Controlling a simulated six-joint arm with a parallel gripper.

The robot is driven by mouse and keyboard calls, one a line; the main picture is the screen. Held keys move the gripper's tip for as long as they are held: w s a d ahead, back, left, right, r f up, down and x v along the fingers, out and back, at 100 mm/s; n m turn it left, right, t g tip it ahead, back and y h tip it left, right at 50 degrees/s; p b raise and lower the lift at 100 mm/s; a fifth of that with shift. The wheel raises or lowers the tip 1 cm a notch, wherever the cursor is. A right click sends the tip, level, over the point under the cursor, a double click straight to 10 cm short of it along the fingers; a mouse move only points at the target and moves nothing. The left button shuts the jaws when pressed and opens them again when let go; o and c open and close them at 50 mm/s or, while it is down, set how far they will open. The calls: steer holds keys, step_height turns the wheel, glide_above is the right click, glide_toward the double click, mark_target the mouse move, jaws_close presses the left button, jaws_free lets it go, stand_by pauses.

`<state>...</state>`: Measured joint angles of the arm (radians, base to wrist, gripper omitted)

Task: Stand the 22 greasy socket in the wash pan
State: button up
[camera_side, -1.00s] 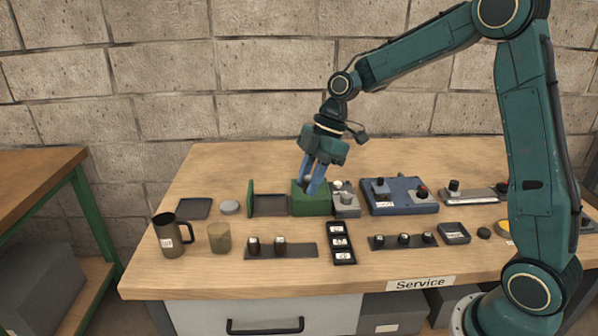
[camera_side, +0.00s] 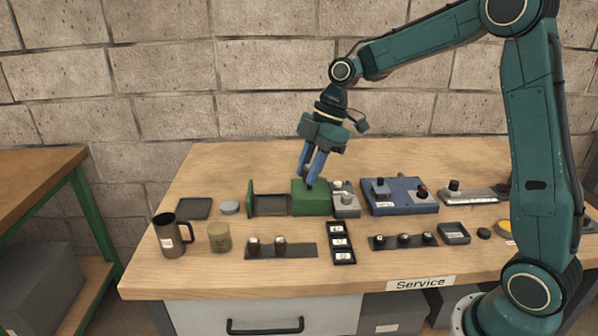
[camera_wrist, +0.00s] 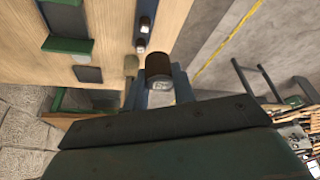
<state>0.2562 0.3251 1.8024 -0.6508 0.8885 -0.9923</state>
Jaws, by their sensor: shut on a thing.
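My gripper (camera_side: 307,181), with blue fingers, is above the green block (camera_side: 312,201) at the middle back of the bench. It is shut on a dark brown cylindrical socket (camera_wrist: 159,65), seen between the fingers in the wrist view. A pale label shows on it, but I cannot read its number. In the side view the fingers mostly hide it. A shallow dark tray (camera_side: 270,206) lies between the green block and an upright green panel (camera_side: 251,198). Another dark square pan (camera_side: 194,208) lies farther left. I cannot tell which is the wash pan.
A dark mug (camera_side: 171,236) and a tan cup (camera_side: 220,238) stand front left. A front strip (camera_side: 300,251) holds two sockets at its left. A labelled black holder (camera_side: 341,257), a grey fixture (camera_side: 347,207) and a blue fixture (camera_side: 409,207) are to the right.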

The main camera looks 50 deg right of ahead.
steer(key=w+d+f+m, duration=0.3)
steer(key=w+f, duration=0.2)
steer(key=w, duration=0.6)
steer(key=m+t+h, duration=0.1)
steer(key=m+t, duration=0.1)
steer(key=m, duration=0.1)
glide_above(265, 205)
steer(key=s+d, duration=0.1)
step_height(265, 205, down, 7)
steer(key=shift+f, duration=0.25)
steer(key=shift+f, duration=2.85)
steer(key=shift+f, duration=0.7)
steer(key=o, duration=1.5)
